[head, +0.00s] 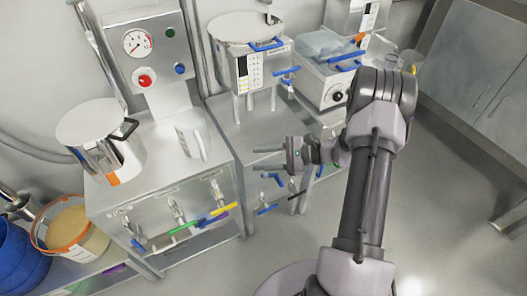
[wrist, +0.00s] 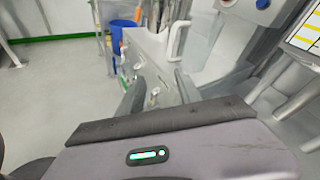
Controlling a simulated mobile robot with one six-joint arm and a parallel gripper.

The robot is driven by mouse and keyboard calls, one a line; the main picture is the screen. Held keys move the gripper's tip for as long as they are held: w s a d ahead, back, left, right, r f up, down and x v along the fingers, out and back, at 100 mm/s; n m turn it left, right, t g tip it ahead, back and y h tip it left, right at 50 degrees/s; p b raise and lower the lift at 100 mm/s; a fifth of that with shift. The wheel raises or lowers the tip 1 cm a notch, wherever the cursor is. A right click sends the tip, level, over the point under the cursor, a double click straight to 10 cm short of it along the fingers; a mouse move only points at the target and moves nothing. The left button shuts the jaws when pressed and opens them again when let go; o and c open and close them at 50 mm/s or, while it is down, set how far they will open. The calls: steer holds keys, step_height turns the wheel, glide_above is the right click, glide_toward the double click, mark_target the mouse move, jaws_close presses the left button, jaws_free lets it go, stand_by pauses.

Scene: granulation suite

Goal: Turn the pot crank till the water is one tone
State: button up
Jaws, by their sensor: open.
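A steel pot (head: 245,58) with a pale lid stands on the middle stand, with blue handles and a label on its side. A small upright fitting (head: 268,14) shows at its lid; I cannot tell if it is the crank. A second lidded pot (head: 100,145) with a black handle stands on the left cabinet. I see no water in either pot. My gripper (head: 262,160) is open and empty, its fingers pointing left, in front of the middle stand and apart from both pots. In the wrist view its grey housing fills the bottom.
The left cabinet (head: 165,205) has several coloured valve levers on its front, with a white jug (head: 192,138) and a gauge panel (head: 148,55) above. A clear tub (head: 326,44) sits on a dial unit at right. Buckets stand at lower left. Floor (head: 440,200) at right is clear.

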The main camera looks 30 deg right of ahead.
steer(key=s+d+f+m+t+h, duration=0.1)
steer(key=d+f+m+t+h, duration=0.1)
steer(key=d+f+m+t, duration=0.45)
steer(key=s+d+f+m+t+h, duration=0.1)
steer(key=s+d+f+m+h, duration=0.15)
steer(key=f, duration=0.75)
steer(key=m+t+h, duration=0.3)
steer(key=m+h, duration=0.4)
steer(key=h, duration=0.1)
glide_toward(280, 183)
steer(key=w+b, duration=0.2)
steer(key=w, duration=0.1)
steer(key=w+b, duration=0.2)
steer(key=w, duration=0.2)
steer(key=w+b, duration=0.2)
steer(key=w, duration=0.1)
steer(key=shift+w+f, duration=0.3)
steer(key=shift+f, duration=0.1)
steer(key=shift+d, duration=0.1)
steer(key=shift+c, duration=0.2)
jaws_close()
steer(key=shift+s, duration=0.1)
